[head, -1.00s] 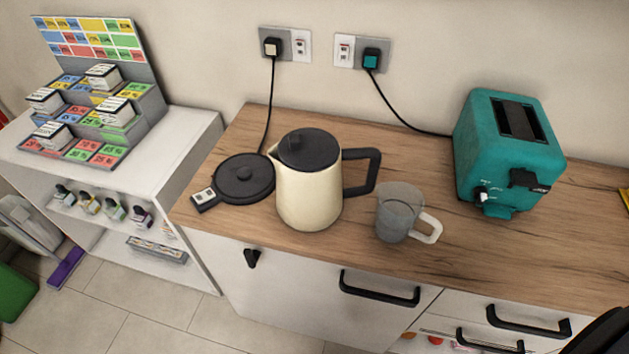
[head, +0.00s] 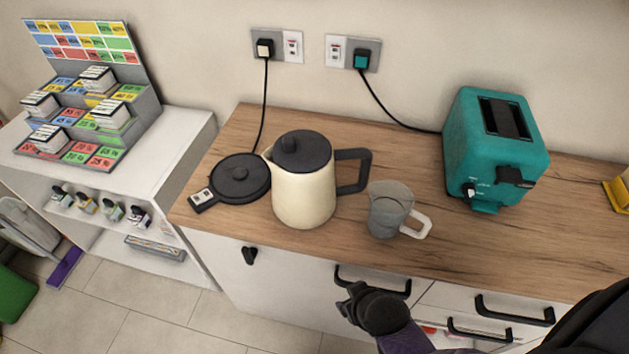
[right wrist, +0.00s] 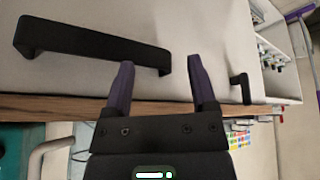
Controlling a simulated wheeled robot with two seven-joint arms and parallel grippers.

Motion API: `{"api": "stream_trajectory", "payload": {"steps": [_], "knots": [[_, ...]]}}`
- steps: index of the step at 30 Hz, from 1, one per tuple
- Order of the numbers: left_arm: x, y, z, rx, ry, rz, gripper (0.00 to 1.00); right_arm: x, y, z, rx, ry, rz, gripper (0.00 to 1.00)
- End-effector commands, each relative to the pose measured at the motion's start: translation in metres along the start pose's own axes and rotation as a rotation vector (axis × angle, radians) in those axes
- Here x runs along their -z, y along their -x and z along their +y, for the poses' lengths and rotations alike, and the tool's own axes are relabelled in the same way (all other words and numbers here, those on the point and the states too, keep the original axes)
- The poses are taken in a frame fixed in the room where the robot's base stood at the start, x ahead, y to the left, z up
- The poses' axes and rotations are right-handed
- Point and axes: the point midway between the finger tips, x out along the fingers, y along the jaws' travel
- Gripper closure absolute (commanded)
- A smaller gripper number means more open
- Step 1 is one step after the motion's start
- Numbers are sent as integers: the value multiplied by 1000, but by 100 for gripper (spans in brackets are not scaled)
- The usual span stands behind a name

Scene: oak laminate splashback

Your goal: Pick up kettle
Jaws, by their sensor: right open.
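The kettle (head: 303,190) is cream with a black lid and a black handle (head: 356,171) pointing right. It stands upright on the wooden counter, beside its round black base (head: 240,179), not on it. My right gripper (head: 352,302) is in front of the cabinet, below the counter's front edge and to the lower right of the kettle, well apart from it. In the right wrist view its two purple-grey fingers (right wrist: 158,82) are spread with nothing between them. The kettle is not seen in that view. My left gripper is not in view.
A teal toaster (head: 494,150) is farther right. Black drawer handles (head: 515,310) stick out of the cabinet front; one (right wrist: 92,45) is close to my right fingers. The counter's middle back is clear.

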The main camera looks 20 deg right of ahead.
Motion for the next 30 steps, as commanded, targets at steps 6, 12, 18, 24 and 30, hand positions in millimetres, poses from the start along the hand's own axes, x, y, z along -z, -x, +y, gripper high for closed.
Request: {"api": "stream_trajectory", "payload": {"steps": [6,12,18,24,30], "knots": [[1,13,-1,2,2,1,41,109,94,34,-73,-96,273,27],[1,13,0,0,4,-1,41,178,123,79,-167,-215,605,27],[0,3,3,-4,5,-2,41,204,106,96,-190,-242,693,27],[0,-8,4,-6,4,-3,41,220,79,106,-190,-240,689,27],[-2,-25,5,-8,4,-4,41,236,47,118,-189,-240,688,27]]}}
